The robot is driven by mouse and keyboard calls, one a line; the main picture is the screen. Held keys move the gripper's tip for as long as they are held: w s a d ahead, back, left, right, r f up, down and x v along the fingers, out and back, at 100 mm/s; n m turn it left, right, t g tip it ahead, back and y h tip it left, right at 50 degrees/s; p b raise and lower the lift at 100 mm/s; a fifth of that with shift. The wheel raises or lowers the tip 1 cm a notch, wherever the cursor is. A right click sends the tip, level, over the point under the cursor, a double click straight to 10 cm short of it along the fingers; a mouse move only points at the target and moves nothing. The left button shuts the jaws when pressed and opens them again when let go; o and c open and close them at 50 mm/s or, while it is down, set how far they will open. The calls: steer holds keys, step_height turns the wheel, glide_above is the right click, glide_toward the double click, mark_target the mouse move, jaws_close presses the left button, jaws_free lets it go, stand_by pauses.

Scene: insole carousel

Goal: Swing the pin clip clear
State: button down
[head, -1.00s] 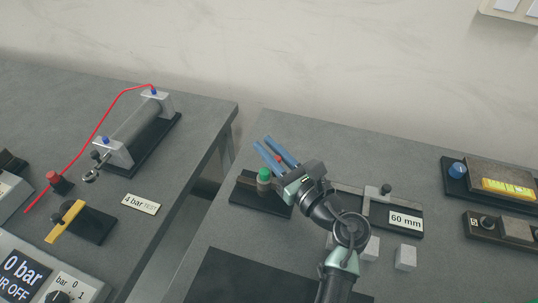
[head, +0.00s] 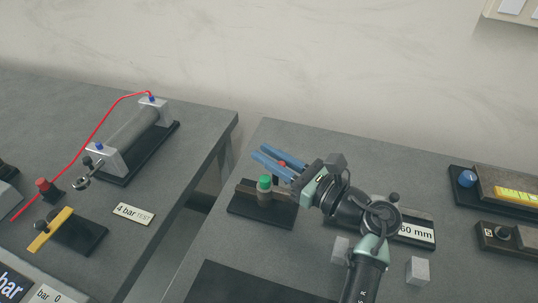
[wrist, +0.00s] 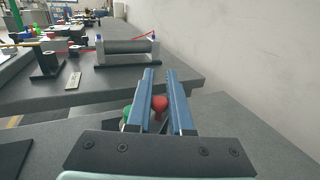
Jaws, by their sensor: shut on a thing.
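My gripper (head: 272,159) reaches over the right table with its two blue fingers pointing back and left. A small red knob (wrist: 160,103) shows between the fingers in the wrist view, and the jaws are shut on it. The knob stands at a dark fixture block (head: 245,212), just behind its green cap (head: 264,183). The green cap also shows left of the fingers in the wrist view (wrist: 127,111). I cannot make out the clip's own shape; the fingers and gripper body hide much of the fixture around the red knob.
A cylinder (head: 129,133) with a red hose stands on the left table, across a gap. A 4 bar label (head: 133,214) and a yellow-lever valve (head: 50,229) are there too. Right of my arm are a 60 mm label (head: 417,232), a pale cube (head: 418,270) and dark fixtures.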

steer(key=c, duration=0.8)
jaws_free()
steer(key=shift+c, duration=0.2)
steer(key=shift+d, duration=0.1)
steer(key=v, duration=0.7)
steer(key=shift+s+b, duration=0.2)
steer(key=shift+b, duration=0.15)
